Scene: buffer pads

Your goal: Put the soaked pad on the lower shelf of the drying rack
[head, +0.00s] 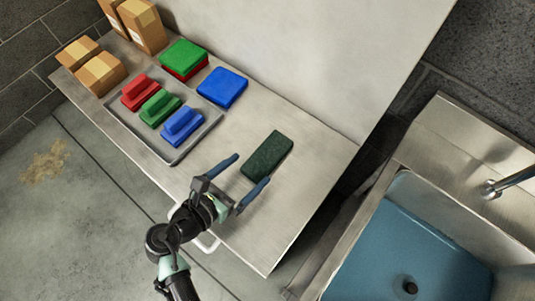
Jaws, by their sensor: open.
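A dark green rectangular pad (267,155) lies flat on the metal bench, right of the other pads. Its dark, mottled surface looks different from the brighter pads; I cannot tell for sure that it is the soaked one. My gripper (253,167) is open and empty, its two blue fingers pointing toward the pad's near end, one toward each side. I cannot tell its height above the bench. No drying rack or lower shelf is in view.
A grey tray (178,155) holds red, green and blue handled blocks. Behind it are a green pad (184,53) on a red one and a blue pad (222,87). Cardboard boxes (101,73) stand far left.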

